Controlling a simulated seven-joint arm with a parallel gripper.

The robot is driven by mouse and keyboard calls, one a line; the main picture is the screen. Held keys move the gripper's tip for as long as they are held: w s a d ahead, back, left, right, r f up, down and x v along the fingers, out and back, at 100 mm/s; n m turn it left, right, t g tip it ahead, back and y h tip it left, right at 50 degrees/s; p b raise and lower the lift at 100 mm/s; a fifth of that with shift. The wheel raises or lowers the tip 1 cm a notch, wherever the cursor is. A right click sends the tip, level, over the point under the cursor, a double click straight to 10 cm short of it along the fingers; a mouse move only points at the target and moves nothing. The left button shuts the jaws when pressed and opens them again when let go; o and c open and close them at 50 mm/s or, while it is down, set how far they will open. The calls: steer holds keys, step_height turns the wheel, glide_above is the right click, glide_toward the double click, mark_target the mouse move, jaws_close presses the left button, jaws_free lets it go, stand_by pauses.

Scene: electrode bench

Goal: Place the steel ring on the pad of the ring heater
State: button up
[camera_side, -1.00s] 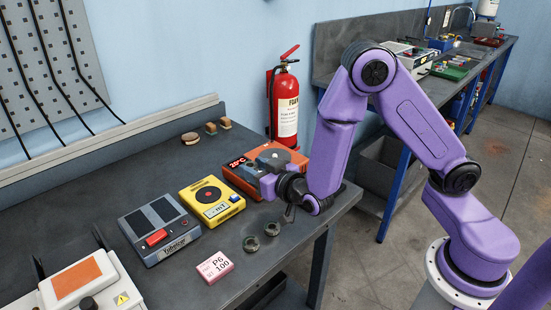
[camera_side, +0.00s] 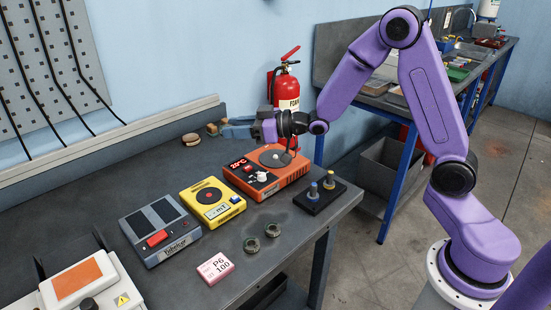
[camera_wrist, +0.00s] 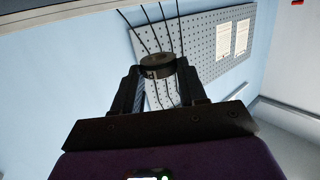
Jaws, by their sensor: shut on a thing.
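My gripper (camera_side: 232,129) is raised in the side view and reaches left, above and to the left of the ring heater. In the wrist view its fingers are shut on a dark, round, ring-like piece (camera_wrist: 157,66), which I take to be the steel ring. The side view does not show the held piece clearly. The ring heater is the orange box (camera_side: 252,184) with a lit 20°C display. Its round grey pad (camera_side: 275,158) is on top, and I see no ring on it. Two other dark rings (camera_side: 251,245) (camera_side: 273,230) lie at the bench's front.
A black block (camera_side: 318,202) with two coloured-top posts stands right of the heater. A yellow device (camera_side: 211,206), a grey device with a red button (camera_side: 160,236) and a pink box (camera_side: 215,268) stand leftward. A fire extinguisher (camera_side: 286,99) is behind. Small tan pieces (camera_side: 191,139) lie at the back.

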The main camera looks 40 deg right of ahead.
steer(key=s+d+f+n+g+y, duration=0.1)
steer(key=s+d+n+g+y, duration=0.25)
steer(key=s+d+g, duration=0.35)
steer(key=s+d+f+n+g+y, duration=0.1)
steer(key=s+d+n+g+y, duration=0.3)
steer(key=d, duration=0.5)
steer(key=n+h, duration=0.1)
glide_above(282, 150)
steer(key=s+a, duration=0.2)
steer(key=s, duration=0.1)
steer(key=shift+t, duration=0.3)
steer(key=f, duration=0.8)
steer(key=shift+a+f, duration=0.2)
steer(key=shift+f, duration=0.2)
steer(key=shift+w+f, duration=0.35)
steer(key=shift+f, duration=0.15)
steer(key=shift+w+f, duration=0.1)
steer(key=shift+f, duration=1.5)
steer(key=shift+f, duration=0.15)
